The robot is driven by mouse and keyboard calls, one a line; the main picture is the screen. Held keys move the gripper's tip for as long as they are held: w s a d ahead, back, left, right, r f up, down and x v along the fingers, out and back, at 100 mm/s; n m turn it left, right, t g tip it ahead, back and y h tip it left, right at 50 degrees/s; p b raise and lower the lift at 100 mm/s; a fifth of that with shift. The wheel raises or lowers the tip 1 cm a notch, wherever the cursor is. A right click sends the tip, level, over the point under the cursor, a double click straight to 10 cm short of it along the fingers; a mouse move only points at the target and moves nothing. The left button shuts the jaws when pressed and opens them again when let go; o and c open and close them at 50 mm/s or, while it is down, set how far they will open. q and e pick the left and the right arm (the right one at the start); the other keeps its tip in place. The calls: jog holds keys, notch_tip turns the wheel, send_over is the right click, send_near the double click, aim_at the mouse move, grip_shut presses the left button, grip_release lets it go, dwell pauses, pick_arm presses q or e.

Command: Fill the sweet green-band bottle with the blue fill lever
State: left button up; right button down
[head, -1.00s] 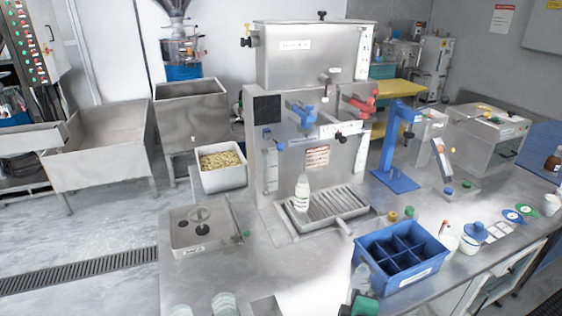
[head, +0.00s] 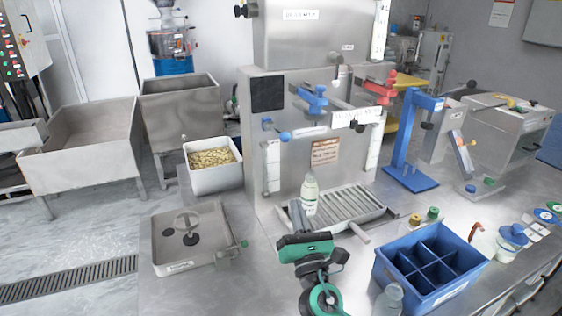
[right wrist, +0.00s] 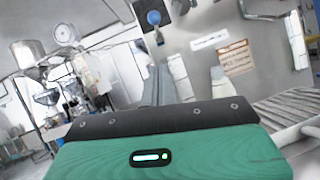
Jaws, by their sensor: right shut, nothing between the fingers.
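A white bottle (head: 310,194) with a pale green band stands upright on the slatted drip tray (head: 347,201) of the steel filling machine. A blue lever (head: 312,101) sits on the machine's front above it, left of a red lever (head: 380,91). A smaller blue knob (head: 285,136) sticks out lower on the left. My right gripper (head: 296,206) is shut and empty, its fingertips just left of the bottle's lower part; contact cannot be told. In the right wrist view the bottle (right wrist: 218,79) is right of the fingers. My left gripper is out of view.
A blue divided crate (head: 430,268) stands on the counter to the right, with a clear bottle (head: 388,300) beside it. A steel box with a lid (head: 190,236) is at left. A blue stand (head: 411,178) is behind right.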

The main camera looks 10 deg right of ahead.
jog(key=p, duration=0.5)
send_near(278, 131)
jog(key=w, duration=0.2)
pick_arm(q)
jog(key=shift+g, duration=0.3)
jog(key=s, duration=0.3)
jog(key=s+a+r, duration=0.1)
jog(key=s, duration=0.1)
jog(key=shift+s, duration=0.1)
pick_arm(e)
jog(key=shift+d+r, duration=0.25)
jog(key=shift+r, duration=0.2)
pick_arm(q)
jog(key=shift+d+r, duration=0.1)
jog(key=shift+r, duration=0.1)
pick_arm(e)
jog(key=shift+r, duration=0.1)
